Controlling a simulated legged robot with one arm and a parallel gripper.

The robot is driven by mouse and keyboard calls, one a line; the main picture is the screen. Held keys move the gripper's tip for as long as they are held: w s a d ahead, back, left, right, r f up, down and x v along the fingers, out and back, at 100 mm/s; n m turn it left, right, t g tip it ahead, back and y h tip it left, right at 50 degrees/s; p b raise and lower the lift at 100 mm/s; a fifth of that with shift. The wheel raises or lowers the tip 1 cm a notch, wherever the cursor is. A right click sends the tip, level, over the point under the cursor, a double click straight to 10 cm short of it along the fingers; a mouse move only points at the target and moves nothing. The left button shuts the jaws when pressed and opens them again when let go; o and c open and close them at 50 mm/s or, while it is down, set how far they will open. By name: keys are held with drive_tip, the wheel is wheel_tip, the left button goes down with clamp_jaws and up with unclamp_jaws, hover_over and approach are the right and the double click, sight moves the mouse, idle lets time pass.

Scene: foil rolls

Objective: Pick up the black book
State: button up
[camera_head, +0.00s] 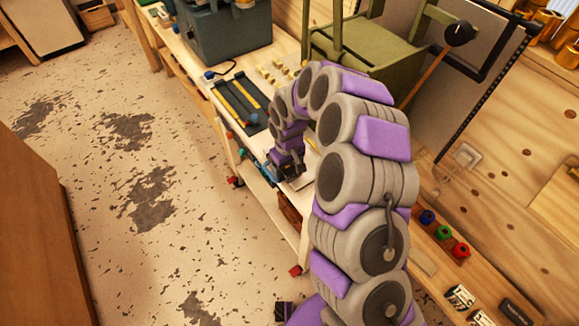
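My purple and grey arm arches over the workbench, and my gripper (289,170) points down at the near edge of the bench top (308,152). It is small and partly hidden by its own links, so I cannot tell its opening or whether it holds anything. I cannot clearly make out a black book. A small black block-like item (515,312) lies at the bottom right, but I cannot tell if it is a book. The bench surface behind my arm is hidden.
A black tray with yellow strips (240,100) lies on the bench left of my arm. A green-grey machine (222,28) and an olive frame (370,45) stand behind. Colored spools (443,233) sit at right. Speckled floor (150,220) is open at left, beside a brown cabinet (35,230).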

drive_tip(key=shift+o, duration=1.2)
drive_tip(key=shift+d+r, duration=0.15)
drive_tip(key=shift+d, duration=0.45)
wheel_tip(320, 180, up, 9)
drive_tip(key=a+p, duration=0.1)
drive_tip(key=p, duration=0.1)
wheel_tip(320, 180, up, 8)
drive_tip(key=p, duration=0.1)
hover_over(288, 170)
drive_tip(key=shift+d, duration=0.1)
